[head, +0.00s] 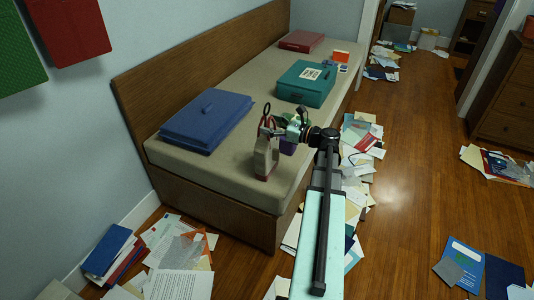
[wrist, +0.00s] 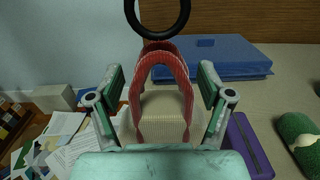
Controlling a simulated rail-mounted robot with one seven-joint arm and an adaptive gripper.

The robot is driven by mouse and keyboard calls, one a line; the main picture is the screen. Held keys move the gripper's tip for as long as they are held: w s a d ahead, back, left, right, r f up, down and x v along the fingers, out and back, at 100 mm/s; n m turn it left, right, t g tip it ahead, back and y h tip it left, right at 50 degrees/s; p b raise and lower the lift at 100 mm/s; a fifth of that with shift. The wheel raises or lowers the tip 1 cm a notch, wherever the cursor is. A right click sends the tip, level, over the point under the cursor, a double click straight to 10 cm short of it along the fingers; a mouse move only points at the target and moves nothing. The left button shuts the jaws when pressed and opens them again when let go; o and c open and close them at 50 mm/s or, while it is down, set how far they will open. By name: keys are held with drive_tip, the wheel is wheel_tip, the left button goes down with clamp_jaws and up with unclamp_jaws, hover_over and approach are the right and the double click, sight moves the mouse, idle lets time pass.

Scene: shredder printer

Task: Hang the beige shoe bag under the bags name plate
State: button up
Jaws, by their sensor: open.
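The beige shoe bag (head: 262,163) with red trim stands upright near the front edge of the bench. In the wrist view the bag (wrist: 162,108) shows its red strap arch, with a black ring (wrist: 157,20) above it. My gripper (head: 275,127) is at the top of the bag. In the wrist view my gripper (wrist: 160,82) is open, with one finger on each side of the red arch. I cannot tell whether the fingers touch it. No bags name plate can be made out.
A blue case (head: 205,120), a teal box (head: 306,83) and a dark red box (head: 301,41) lie on the bench (head: 240,170). A purple item (wrist: 245,148) and a green roll (wrist: 298,140) are right of the bag. Papers (head: 180,275) litter the floor.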

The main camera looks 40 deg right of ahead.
drive_tip(key=shift+w+a, duration=0.25)
drive_tip(key=shift+w, duration=0.4)
clamp_jaws()
